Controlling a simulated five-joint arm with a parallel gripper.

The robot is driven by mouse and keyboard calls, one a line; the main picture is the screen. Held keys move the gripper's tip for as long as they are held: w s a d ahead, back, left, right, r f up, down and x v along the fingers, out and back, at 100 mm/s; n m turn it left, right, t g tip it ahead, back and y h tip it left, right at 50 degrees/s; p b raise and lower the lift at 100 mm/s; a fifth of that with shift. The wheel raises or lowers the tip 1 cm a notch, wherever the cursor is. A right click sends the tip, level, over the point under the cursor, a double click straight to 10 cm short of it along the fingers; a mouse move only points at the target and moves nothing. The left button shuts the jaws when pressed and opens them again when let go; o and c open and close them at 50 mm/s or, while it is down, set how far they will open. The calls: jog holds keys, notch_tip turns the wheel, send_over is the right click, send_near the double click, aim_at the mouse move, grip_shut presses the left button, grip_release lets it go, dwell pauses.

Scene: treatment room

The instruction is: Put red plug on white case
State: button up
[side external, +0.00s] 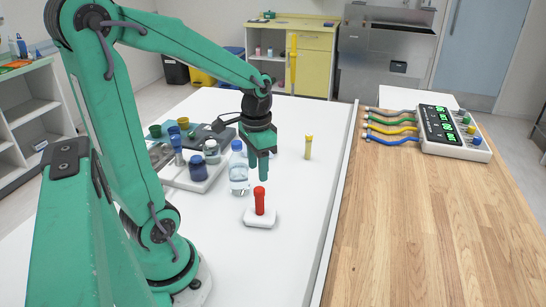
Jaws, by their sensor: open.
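A red plug (259,200) stands upright on a small white case (260,220) on the white table. My gripper (258,172) is above and just behind the plug, pointing down with its two green fingers apart. It is open and empty. A small gap seems to lie between the fingertips and the plug's top, though the depth is hard to judge from this one view.
A yellow-capped tube (308,148) stands to the right. A clear bottle (238,170) and a tray (190,178) with dark blue jars are to the left. A wooden table (430,230) with a cabled device (452,132) adjoins on the right. The white table's front is clear.

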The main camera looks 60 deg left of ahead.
jog(key=shift+r, duration=0.1)
dwell(0.6)
jog(key=shift+d+r, duration=0.4)
jog(key=s+d+r+t, duration=0.4)
jog(key=d+r, duration=0.3)
jog(key=d, duration=0.2)
jog(key=shift+d+r+t, duration=0.25)
jog(key=shift+r+t, duration=0.05)
jog(key=shift+t, duration=0.5)
dwell(0.4)
